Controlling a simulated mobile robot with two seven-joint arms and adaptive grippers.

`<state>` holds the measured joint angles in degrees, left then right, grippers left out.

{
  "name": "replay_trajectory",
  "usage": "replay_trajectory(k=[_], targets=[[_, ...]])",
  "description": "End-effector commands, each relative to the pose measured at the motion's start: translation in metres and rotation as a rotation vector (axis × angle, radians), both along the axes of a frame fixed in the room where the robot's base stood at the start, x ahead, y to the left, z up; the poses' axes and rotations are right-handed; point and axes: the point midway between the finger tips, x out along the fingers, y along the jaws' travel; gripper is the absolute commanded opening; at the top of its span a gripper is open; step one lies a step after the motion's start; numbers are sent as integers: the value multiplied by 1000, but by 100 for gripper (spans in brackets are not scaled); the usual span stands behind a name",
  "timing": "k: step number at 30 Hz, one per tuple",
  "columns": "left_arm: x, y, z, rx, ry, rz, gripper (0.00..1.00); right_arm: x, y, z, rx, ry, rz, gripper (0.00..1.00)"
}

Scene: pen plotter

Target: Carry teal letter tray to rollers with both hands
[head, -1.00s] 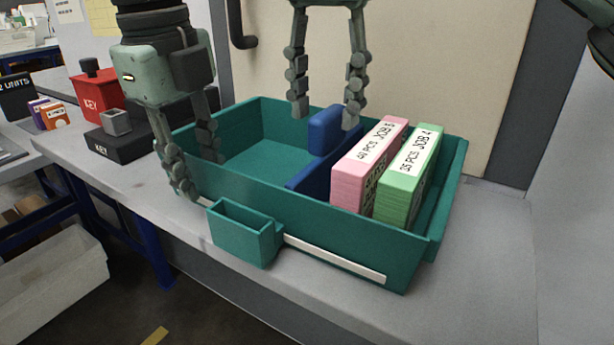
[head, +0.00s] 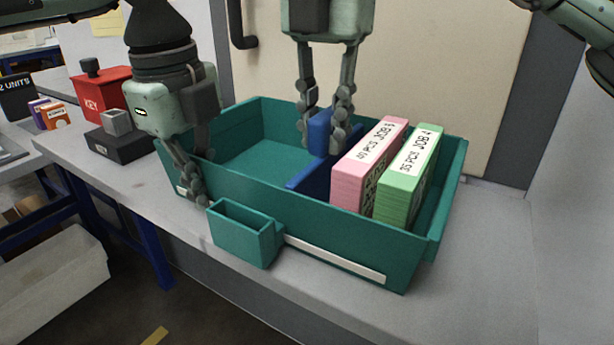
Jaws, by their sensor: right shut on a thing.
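The teal letter tray (head: 330,226) sits on the grey worktop. A blue divider (head: 309,182) with a raised grip block (head: 319,132) crosses its inside. My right gripper (head: 322,138) points down and is shut on that block from both sides. My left gripper (head: 202,172) is at the tray's left end, with one finger outside the front wall and the other behind it. Its fingers look apart, and the inner fingertip is hidden by the wall. A pink card stack (head: 350,185) and a green card stack (head: 395,193) stand in the tray's right part.
A small teal cup (head: 240,235) and a pale strip (head: 335,260) are on the tray's front face. A red KEY box (head: 100,93) and a dark block (head: 120,143) stand to the left. The worktop (head: 485,270) is clear to the right, and a cream panel (head: 430,60) rises behind.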

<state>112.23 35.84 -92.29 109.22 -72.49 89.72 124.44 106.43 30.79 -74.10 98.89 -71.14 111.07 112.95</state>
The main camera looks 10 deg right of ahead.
Motion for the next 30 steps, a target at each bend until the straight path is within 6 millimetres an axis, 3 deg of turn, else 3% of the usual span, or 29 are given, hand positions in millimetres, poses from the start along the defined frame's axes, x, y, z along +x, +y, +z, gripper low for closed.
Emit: replay_trajectory(k=[17,30], targets=[[0,0,5,-1,-2,0,0,0,0,5,1,-2,0,0],[0,0,46,-2,-1,0,0,0,0,46,1,-2,0,0]])
